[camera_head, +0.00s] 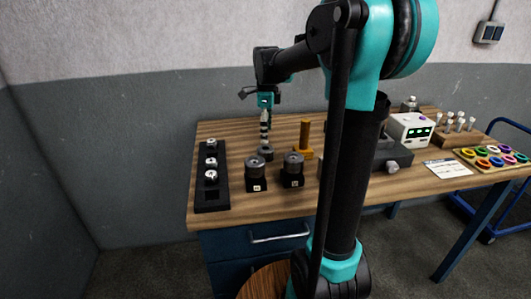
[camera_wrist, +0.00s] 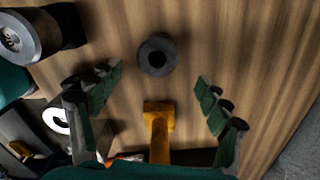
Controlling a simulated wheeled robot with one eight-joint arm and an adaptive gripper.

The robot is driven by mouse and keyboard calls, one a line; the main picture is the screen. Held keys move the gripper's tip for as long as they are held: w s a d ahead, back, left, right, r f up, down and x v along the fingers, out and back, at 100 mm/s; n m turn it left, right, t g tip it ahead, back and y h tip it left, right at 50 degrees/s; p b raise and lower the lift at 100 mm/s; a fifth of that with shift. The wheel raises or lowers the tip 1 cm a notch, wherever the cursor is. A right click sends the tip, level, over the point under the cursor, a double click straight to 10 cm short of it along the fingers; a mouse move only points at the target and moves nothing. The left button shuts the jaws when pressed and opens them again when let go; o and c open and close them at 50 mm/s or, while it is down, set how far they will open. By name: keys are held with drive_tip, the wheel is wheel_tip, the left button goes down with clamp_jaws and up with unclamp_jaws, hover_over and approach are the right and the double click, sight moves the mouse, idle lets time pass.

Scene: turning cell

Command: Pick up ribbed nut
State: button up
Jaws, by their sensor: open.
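A dark grey ring-shaped part, which looks like the ribbed nut (camera_wrist: 168,47), lies flat on the wooden table with its hole facing up. Its ribs are too small to make out. In the head view the nut (camera_head: 266,155) sits just below my gripper (camera_head: 265,138), which points down. In the wrist view my gripper (camera_wrist: 158,80) is open and empty. Its two green-padded fingers are spread left and right. The nut lies apart from the fingers, past the line between their tips and roughly centred between them sideways.
A yellow post (camera_head: 304,138) stands close to the nut. Two black blocks with metal cylinders (camera_head: 255,170) (camera_head: 293,168) stand in front. A black rack (camera_head: 211,193) holds silver parts at left. A white device (camera_head: 410,130) and a tray of coloured rings (camera_head: 490,158) are at right.

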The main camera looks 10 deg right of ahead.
sight(266, 153)
drive_tip(key=shift+s+f, duration=0.15)
drive_tip(key=shift+f, duration=1.8)
drive_tip(key=shift+s+f, duration=0.1)
drive_tip(key=shift+f, duration=1.85)
drive_tip(key=shift+c, duration=0.2)
drive_tip(key=c, duration=1.3)
drive_tip(key=shift+r, duration=0.1)
